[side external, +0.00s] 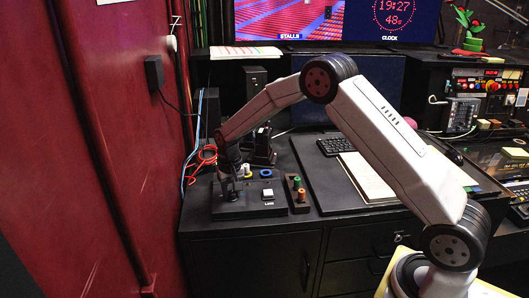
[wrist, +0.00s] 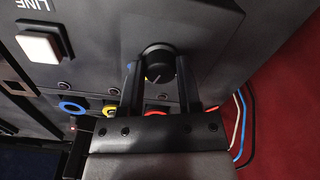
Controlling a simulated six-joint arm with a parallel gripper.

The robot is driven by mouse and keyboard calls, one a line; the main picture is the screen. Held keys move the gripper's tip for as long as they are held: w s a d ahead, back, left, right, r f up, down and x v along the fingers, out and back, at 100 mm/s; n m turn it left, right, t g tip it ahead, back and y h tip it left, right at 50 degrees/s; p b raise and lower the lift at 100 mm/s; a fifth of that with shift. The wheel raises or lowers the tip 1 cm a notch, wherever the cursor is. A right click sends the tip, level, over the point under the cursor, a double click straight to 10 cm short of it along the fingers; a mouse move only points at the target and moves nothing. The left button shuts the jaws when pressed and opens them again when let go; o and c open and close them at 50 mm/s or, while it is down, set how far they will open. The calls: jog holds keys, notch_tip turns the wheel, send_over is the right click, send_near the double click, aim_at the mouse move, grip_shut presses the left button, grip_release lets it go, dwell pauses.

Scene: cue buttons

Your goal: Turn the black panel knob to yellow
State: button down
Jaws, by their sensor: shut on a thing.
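The black panel knob (wrist: 158,62) is a round cap with a white pointer line, on a dark panel (wrist: 100,50). In the wrist view its pointer runs toward the bottom of the picture, tilted slightly. My gripper (wrist: 158,70) has one finger on each side of the knob and is shut on it. In the side external view my gripper (side external: 231,190) reaches down onto the left part of the panel (side external: 255,210), and the knob cannot be made out there. Blue (wrist: 73,107), yellow (wrist: 110,110) and red rings (wrist: 160,108) show at the panel's edge, partly behind my gripper.
A white square button (wrist: 40,44) labelled LINE sits on the panel; it also shows in the side external view (side external: 267,193). A small block with green and orange pegs (side external: 299,194) stands to the right. Red and blue cables (side external: 203,157) lie behind at left. A red wall (side external: 110,150) is close on the left.

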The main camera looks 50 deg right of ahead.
aim_at(232, 193)
jog(key=shift+c, duration=1.5)
grip_release()
jog(key=shift+r, duration=0.1)
jog(key=shift+r, duration=3.9)
jog(key=s+a+n+t, duration=0.1)
jog(key=s+a+n, duration=0.1)
jog(key=s, duration=1)
jog(key=s+a+f+n+t, duration=0.1)
jog(key=s+a+n, duration=0.1)
jog(key=s, duration=1.1)
jog(key=shift+a+f+n+t, duration=0.15)
jog(key=shift+n+t, duration=0.15)
jog(key=shift+n, duration=0.3)
